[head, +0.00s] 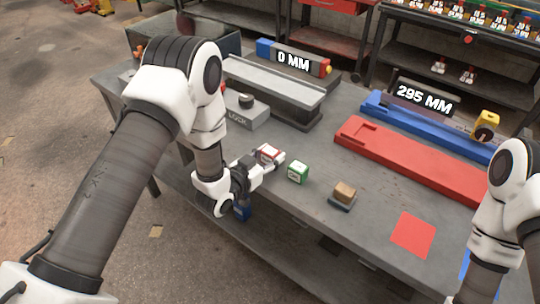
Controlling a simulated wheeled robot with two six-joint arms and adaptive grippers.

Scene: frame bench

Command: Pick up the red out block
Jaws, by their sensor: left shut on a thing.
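The red block (268,153), with a white top face, is on the grey bench near its front edge. My left gripper (268,164) reaches it from the left and is shut on it. The fingers partly cover the block. I cannot tell whether its underside touches the bench. My right arm shows at the right edge; its gripper is out of the frame.
A green block (298,172) stands just right of the red one. A brown block on a dark base (343,194) and a red square (413,235) lie further right. A LOCK box (246,112), a grey rail (275,85) and a long red bar (410,160) stand behind.

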